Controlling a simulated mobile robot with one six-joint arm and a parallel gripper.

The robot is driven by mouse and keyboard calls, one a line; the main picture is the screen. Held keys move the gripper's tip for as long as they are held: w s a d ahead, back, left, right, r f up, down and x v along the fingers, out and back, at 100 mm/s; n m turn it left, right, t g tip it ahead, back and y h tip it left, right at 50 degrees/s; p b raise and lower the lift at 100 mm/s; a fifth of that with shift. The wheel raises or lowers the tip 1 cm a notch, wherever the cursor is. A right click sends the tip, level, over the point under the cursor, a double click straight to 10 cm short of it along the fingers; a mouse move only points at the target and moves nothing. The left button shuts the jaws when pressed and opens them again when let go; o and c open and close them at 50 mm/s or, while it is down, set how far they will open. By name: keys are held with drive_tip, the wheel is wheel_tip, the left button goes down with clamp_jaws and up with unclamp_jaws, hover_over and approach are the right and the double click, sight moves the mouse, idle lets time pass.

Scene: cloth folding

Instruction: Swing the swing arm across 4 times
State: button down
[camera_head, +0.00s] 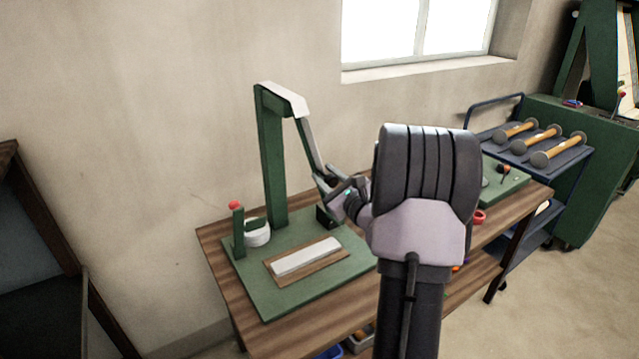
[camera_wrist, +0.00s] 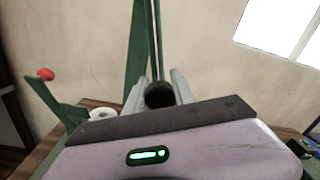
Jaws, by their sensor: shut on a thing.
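The green stand (camera_head: 271,165) rises from a green base plate on the bench, with a short beam at its top. The swing arm (camera_head: 308,143), a thin bar, hangs from that beam and slants down to the right, to my gripper (camera_head: 326,184). In the wrist view the swing arm (camera_wrist: 157,40) runs down to a dark round end piece (camera_wrist: 159,95) between the two grey fingers of my gripper (camera_wrist: 160,82). My gripper is shut on this end. In the head view my wrist and forearm hide part of the bench behind.
On the base plate (camera_head: 284,300) lie a white strip (camera_head: 306,257) on a brown board and a small green post with a red tip (camera_head: 237,230), beside a white roll (camera_head: 257,232). Hammers (camera_head: 559,150) lie on a blue trolley at right. The wall stands close behind.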

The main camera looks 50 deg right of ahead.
drive_tip(key=shift+d+r, duration=0.15)
drive_tip(key=shift+r, duration=0.05)
idle(0.3)
drive_tip(key=c, duration=1.1)
unclamp_jaws()
drive_tip(key=shift+s+d, duration=0.1)
drive_tip(key=shift+d, duration=0.05)
drive_tip(key=shift+f, duration=0.1)
drive_tip(key=p+v, duration=0.1)
drive_tip(key=v, duration=1.6)
drive_tip(key=shift+s+a, duration=0.15)
drive_tip(key=shift+a, duration=0.1)
